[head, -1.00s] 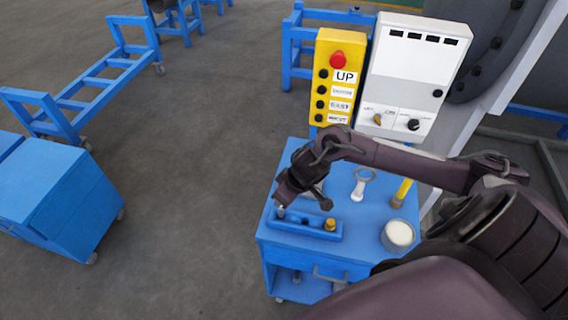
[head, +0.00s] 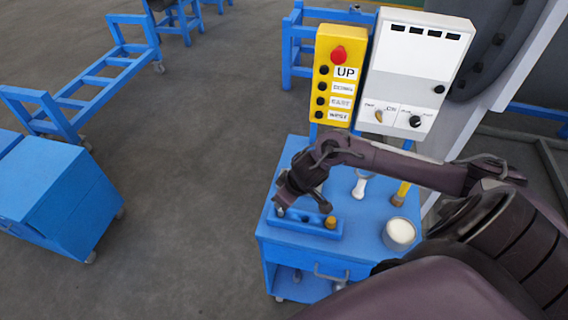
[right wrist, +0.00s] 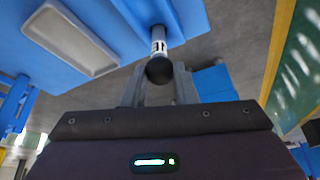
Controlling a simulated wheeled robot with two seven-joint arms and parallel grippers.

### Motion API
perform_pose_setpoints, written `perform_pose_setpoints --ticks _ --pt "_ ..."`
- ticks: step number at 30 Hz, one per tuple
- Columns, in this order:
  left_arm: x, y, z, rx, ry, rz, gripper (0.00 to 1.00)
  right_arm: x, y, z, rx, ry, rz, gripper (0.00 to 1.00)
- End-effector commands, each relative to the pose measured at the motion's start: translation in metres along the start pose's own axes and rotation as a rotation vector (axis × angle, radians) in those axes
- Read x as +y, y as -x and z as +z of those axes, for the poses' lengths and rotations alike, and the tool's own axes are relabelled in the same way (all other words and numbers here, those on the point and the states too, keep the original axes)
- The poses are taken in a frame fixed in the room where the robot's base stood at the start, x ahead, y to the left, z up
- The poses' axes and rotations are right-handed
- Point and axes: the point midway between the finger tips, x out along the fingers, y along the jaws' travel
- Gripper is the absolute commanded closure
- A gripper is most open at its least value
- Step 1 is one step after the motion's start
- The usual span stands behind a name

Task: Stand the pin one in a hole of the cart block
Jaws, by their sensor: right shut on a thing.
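My right gripper (head: 281,202) is over the left end of the blue cart block (head: 316,234) in the head view. In the right wrist view its two fingers (right wrist: 159,88) are closed around a pin (right wrist: 158,46) with a black ball end and a pale, marked shaft. The shaft points away from the gripper towards blue parts, where its far end is hidden. I cannot tell whether it is in a hole. A small silvery piece shows below the gripper at the block. A brass-coloured pin (head: 330,222) stands at the block's right end. My left gripper is out of view.
The block lies on the blue cart (head: 350,242). A white-topped round container (head: 399,234), a pale ring-ended tool (head: 360,188) and a yellow-handled tool (head: 401,193) are to its right. A yellow button box (head: 338,75) and white control box (head: 415,70) stand behind.

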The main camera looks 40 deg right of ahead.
Motion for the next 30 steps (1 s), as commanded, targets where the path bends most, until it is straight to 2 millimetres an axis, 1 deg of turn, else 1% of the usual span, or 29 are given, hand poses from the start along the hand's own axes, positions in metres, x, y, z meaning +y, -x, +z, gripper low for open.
perform_pose_setpoints --ticks 3,4,9,10,17,20,23,30 --pt "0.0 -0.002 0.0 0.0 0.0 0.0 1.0 0.0 -0.003 0.001 0.001 -0.001 0.0 1.0" --pt "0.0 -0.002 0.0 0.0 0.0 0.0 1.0 0.0 -0.003 0.001 0.001 -0.001 0.0 0.73" --pt "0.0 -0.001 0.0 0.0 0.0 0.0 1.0 0.0 -0.003 0.001 0.001 0.0 0.0 0.51" --pt "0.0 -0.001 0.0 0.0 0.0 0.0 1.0 0.0 -0.003 0.001 0.001 0.0 0.0 0.49" --pt "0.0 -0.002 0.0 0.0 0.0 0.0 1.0 0.0 -0.003 0.002 -0.001 0.0 0.0 0.49" --pt "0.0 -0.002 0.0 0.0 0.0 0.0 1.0 0.001 0.002 0.001 0.0 0.002 0.001 0.49" --pt "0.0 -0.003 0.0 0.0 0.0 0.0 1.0 0.001 0.015 0.001 0.001 0.004 0.002 0.49" --pt "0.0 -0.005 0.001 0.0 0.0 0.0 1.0 0.001 0.056 0.001 0.001 0.004 0.002 0.49"
